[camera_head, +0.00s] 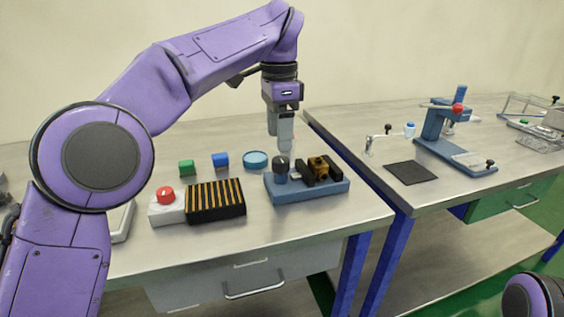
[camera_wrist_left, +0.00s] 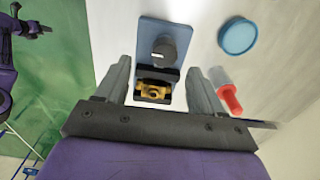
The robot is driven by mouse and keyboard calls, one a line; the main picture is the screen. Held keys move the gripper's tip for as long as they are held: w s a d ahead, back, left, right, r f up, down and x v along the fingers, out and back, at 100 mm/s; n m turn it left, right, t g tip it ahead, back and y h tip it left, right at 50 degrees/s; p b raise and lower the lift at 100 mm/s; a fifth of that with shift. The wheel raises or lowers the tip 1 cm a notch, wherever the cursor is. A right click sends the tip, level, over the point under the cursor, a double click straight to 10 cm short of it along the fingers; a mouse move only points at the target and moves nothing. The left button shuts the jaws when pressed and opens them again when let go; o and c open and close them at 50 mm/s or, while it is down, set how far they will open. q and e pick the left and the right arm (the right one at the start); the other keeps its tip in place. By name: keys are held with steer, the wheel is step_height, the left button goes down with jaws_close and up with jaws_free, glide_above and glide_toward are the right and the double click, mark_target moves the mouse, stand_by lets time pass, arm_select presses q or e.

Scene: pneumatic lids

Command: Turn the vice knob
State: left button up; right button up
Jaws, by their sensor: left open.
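The vice has a blue base (camera_head: 325,190) and stands near the right end of the left table. Its dark round knob (camera_head: 281,165) is at the base's left end, and black jaws with a brass part (camera_head: 318,167) between them are at the right. My left gripper (camera_head: 284,150) points down above and behind the vice. In the left wrist view my left gripper (camera_wrist_left: 157,66) is open. The brass part (camera_wrist_left: 152,92) shows between its fingers, and the knob (camera_wrist_left: 165,48) lies beyond it. I see no contact with the knob. My right gripper is out of view.
A turquoise round dish (camera_head: 256,160), a blue block (camera_head: 220,160) and a green block (camera_head: 187,167) lie left of the vice. A red button box (camera_head: 166,205) and a striped block (camera_head: 215,201) are nearer. A red-tipped object (camera_wrist_left: 231,97) is beside the gripper.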

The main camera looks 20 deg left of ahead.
mark_target(281, 159)
arm_select(q)
steer(key=f, duration=0.2)
steer(key=w+f+b, duration=0.1)
steer(key=f, duration=0.3)
steer(key=shift+w+f, duration=0.25)
steer(key=shift+f, duration=0.15)
steer(key=shift+s+r, duration=0.2)
steer(key=shift+s, duration=0.15)
steer(key=shift+w+f, duration=0.1)
steer(key=shift+w, duration=0.05)
steer(key=c, duration=1.1)
steer(key=shift+o, duration=0.2)
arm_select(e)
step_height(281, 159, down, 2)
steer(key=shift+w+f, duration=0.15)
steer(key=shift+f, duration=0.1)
